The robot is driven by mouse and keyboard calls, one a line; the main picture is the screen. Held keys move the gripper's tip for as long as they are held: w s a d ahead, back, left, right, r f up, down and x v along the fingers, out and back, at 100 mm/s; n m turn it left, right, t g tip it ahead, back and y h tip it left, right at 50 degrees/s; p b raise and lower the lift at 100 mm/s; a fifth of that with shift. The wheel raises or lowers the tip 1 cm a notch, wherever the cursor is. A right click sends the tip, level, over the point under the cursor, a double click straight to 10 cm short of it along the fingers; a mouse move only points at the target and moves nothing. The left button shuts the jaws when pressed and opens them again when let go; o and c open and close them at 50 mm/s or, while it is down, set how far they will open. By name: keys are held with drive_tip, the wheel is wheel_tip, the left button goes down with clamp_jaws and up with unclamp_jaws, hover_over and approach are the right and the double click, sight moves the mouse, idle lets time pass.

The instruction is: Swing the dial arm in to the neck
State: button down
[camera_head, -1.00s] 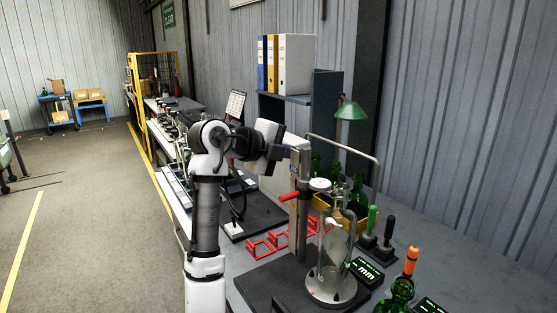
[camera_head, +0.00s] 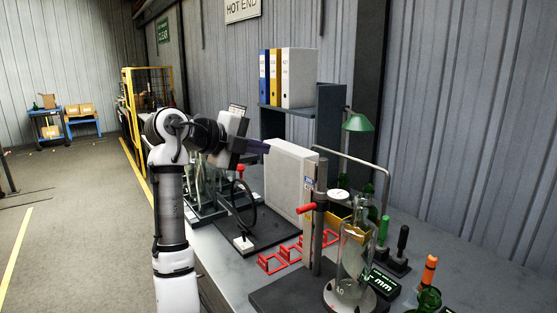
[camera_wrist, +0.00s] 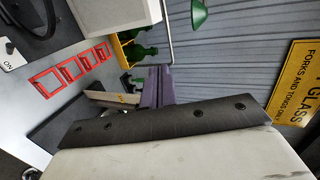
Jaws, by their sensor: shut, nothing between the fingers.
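The gauge stand has a dark post (camera_head: 319,225) with a red handle (camera_head: 312,207), on a black base at the front of the bench. A white round dial face (camera_head: 340,194) shows just right of the post. A clear glass bottle (camera_head: 353,262) stands upright on a round metal plate (camera_head: 348,297) beside the post. The dial arm and bottle neck overlap other glass, so I cannot tell the gap between them. My gripper (camera_head: 265,148) is raised to the left of the post, shut and empty. Its purple fingers (camera_wrist: 155,84) also show in the wrist view.
A large white box-shaped unit (camera_head: 289,178) stands behind the post. Red frames (camera_head: 290,253) lie on the bench left of it. Green- and black-handled tools (camera_head: 402,240), an orange-topped tool and a display reading mm (camera_head: 383,283) crowd the right. A green lamp (camera_head: 357,122) hangs behind.

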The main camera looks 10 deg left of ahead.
drive_tip(key=shift+s+a+r, duration=0.1)
drive_tip(key=shift+a+r, duration=0.15)
drive_tip(key=shift+a, duration=0.35)
drive_tip(key=shift+s+a+r, duration=0.1)
drive_tip(key=shift+a+r, duration=0.1)
drive_tip(key=shift+a, duration=0.4)
